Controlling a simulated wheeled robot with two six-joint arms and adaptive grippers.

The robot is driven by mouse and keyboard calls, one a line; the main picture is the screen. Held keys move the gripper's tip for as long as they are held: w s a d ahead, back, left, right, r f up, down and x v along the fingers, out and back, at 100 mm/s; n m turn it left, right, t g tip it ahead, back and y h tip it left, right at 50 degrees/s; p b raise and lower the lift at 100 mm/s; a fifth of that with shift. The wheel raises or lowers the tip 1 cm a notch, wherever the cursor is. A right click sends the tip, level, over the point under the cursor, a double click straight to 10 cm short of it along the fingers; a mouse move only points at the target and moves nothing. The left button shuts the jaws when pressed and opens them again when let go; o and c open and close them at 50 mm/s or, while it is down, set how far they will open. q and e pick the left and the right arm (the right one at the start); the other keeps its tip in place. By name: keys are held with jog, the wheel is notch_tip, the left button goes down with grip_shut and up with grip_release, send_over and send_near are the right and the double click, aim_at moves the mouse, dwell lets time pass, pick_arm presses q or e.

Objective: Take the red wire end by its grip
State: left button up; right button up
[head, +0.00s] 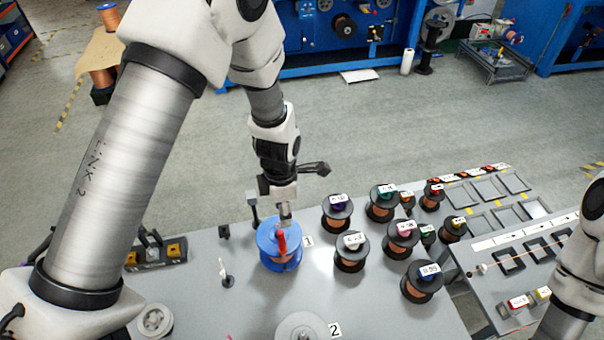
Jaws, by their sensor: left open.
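The red wire end's grip (281,239) is a small red upright piece at the blue spool (268,252), by the label 1 on the grey table. The blue spool carries copper-coloured wire. My left gripper (286,217) points down right above the red grip, open, with its tips very close to it. I cannot tell whether they touch or surround it. The wire itself is too small to make out. Only a part of my right arm shows at the right edge; its gripper is outside the view.
Several dark spools with coloured tops, such as a purple one (337,211) and a blue-labelled one (423,281), stand right of the blue spool. A grey disc (301,327) lies by label 2 at the front. A small white-tipped post (227,279) stands left of the blue spool.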

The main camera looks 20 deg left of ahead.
aim_at(280, 232)
pick_arm(q)
jog(key=f+b, duration=0.2)
jog(key=s+f+b, duration=0.1)
jog(key=f+b, duration=0.1)
jog(key=f, duration=0.1)
jog(key=f+b, duration=0.2)
jog(key=shift+s+f, duration=0.3)
jog(key=shift+s, duration=0.05)
jog(key=shift+s+f+b, duration=0.15)
jog(key=shift+s+b, duration=0.15)
jog(key=shift+s, duration=0.15)
jog(key=shift+w+f, duration=0.15)
jog(key=shift+w, duration=0.15)
jog(key=shift+c, duration=0.7)
jog(key=c, duration=0.6)
jog(key=shift+s, duration=0.15)
grip_shut()
pick_arm(e)
notch_tip(280, 232, down, 6)
jog(key=s, duration=0.2)
